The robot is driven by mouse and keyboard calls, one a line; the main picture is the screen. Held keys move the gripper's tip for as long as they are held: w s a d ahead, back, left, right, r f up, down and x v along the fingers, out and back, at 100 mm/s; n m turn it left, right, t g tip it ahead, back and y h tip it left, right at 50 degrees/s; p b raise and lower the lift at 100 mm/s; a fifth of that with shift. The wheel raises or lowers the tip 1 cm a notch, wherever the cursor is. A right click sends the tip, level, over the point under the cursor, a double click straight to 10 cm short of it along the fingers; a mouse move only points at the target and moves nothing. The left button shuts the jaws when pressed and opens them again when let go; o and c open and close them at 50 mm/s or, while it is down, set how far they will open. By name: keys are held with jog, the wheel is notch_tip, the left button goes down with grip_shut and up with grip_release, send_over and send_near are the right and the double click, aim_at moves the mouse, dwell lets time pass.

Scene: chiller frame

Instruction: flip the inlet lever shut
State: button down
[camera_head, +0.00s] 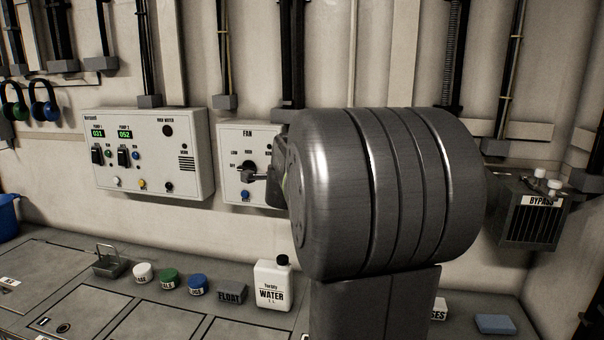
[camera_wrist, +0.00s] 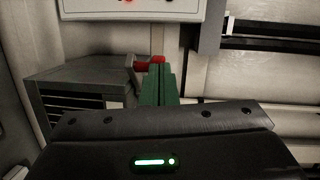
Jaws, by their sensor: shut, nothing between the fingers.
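In the wrist view a short red lever (camera_wrist: 145,65) sticks out sideways from the top right of a grey vented box (camera_wrist: 82,85). No label shows on the box, so I cannot read whether this is the inlet lever. My gripper (camera_wrist: 159,68) points at it with its green fingers shut together and empty. The fingertips overlap the lever's right end in the picture; I cannot tell whether they touch. In the head view my large grey arm link covers the middle, and the red lever and the box under it are hidden.
A pale panel (camera_wrist: 130,10) hangs above the lever. In the head view are the pump panel (camera_head: 145,160), the fan panel (camera_head: 228,135), and the bypass box (camera_head: 535,215) at right. A water jug (camera_head: 272,288) and several small items stand on the bench.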

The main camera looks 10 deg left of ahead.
jog(key=w+a+m+h+p, duration=0.3)
jog(key=w+a+h+p, duration=0.1)
jog(key=w+a+p, duration=0.3)
jog(key=shift+w+h+p, duration=0.3)
jog(key=shift+w+p, duration=0.7)
jog(key=shift+w, duration=0.85)
jog(key=shift+a, duration=0.1)
jog(key=shift+s, duration=0.1)
